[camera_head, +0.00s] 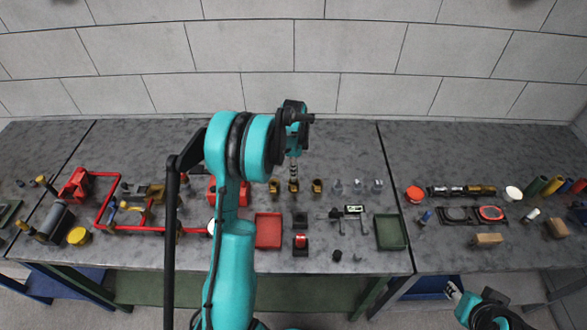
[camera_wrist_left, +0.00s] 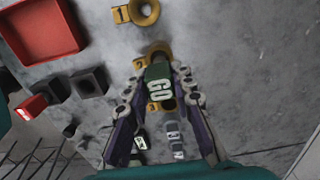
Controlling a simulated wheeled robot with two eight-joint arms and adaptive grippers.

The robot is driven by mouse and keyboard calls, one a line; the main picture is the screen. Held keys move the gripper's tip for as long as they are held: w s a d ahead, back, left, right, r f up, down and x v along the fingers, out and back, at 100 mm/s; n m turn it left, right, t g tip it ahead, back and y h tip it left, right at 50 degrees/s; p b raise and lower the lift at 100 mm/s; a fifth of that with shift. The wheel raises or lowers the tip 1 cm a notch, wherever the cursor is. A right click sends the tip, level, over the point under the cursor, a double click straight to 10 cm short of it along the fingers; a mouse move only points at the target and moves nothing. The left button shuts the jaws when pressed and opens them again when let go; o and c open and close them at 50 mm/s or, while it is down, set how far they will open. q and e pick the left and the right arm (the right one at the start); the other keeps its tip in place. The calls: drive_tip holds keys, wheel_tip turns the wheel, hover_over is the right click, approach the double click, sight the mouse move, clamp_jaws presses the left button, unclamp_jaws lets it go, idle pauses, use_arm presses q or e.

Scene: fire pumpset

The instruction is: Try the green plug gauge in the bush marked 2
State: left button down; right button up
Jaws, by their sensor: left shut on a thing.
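My left gripper (camera_head: 294,157) points down over the row of brass bushes and is shut on the green plug gauge (camera_wrist_left: 160,82), whose handle reads GO. In the left wrist view the gauge's far end overlaps the bush marked 2 (camera_wrist_left: 157,48); its label shows beside it. I cannot tell whether the tip is in the bore or just above it. The bush also shows in the head view (camera_head: 293,187), directly below the gripper. The bush marked 1 (camera_wrist_left: 146,11) and a third bush (camera_wrist_left: 166,104) stand on either side. My right gripper (camera_head: 453,291) is low at the right, its jaws unclear.
A red tray (camera_head: 268,231) and a green tray (camera_head: 391,231) lie in front. A black stand (camera_head: 300,241) with a red piece is between them. Grey pieces (camera_head: 357,187) stand right of the bushes. Red pipework (camera_head: 106,205) fills the left. The bench behind the bushes is clear.

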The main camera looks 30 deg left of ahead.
idle(0.3)
use_arm(q)
drive_tip(key=shift+f+b, duration=1.85)
drive_tip(key=shift+f, duration=0.25)
idle(1.1)
drive_tip(key=shift+r, duration=0.15)
idle(1.2)
drive_tip(key=shift+r+p, duration=1.95)
drive_tip(key=shift+r, duration=1.25)
